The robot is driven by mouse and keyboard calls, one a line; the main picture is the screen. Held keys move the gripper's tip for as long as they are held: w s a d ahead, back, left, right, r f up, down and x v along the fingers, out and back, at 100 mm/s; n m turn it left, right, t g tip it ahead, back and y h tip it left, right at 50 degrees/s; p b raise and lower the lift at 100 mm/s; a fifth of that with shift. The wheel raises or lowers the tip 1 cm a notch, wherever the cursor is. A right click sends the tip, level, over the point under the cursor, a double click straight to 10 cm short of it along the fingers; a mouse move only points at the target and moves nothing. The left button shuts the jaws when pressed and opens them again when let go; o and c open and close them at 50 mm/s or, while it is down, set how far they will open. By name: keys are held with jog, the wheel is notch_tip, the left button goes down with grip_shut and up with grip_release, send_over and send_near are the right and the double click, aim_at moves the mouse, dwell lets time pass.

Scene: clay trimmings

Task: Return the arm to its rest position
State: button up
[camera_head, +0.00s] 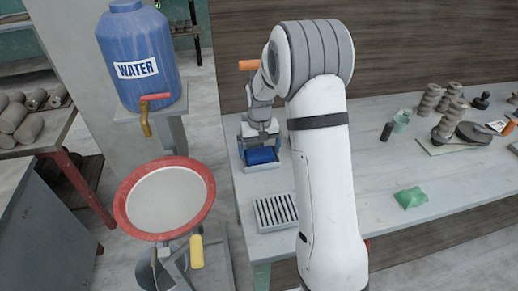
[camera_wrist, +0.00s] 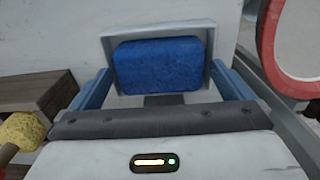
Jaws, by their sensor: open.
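My white arm stands in front of the bench in the head view, reaching over its left end. My gripper (camera_head: 259,142) points down there, above a small light tray (camera_head: 263,167) that holds a blue sponge (camera_head: 261,156). In the wrist view my gripper (camera_wrist: 162,92) has its two blue fingers spread wide. The sponge (camera_wrist: 161,66) lies in the tray (camera_wrist: 105,45) beyond and between the fingers. No finger visibly presses on the sponge.
A slatted rack (camera_head: 275,212) lies on the bench (camera_head: 385,190) near the tray. A red-rimmed basin (camera_head: 168,198) and a blue water jug (camera_head: 138,55) stand at left. A green packet (camera_head: 410,197) and clay pieces are at right. Bare bench lies between.

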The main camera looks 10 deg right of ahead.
notch_tip(320, 180, up, 7)
jog(key=shift+r+b, duration=0.1)
jog(key=shift+b, duration=0.2)
jog(key=shift+s+r, duration=0.15)
jog(key=shift+r, duration=0.35)
jog(key=s+r+t, duration=0.1)
jog(key=s+r, duration=0.7)
jog(key=s, duration=0.6)
jog(key=s+t, duration=0.1)
jog(key=s, duration=1.3)
jog(key=shift+s+f+t, duration=0.2)
jog(key=shift+s+t, duration=0.15)
jog(key=shift+t, duration=0.05)
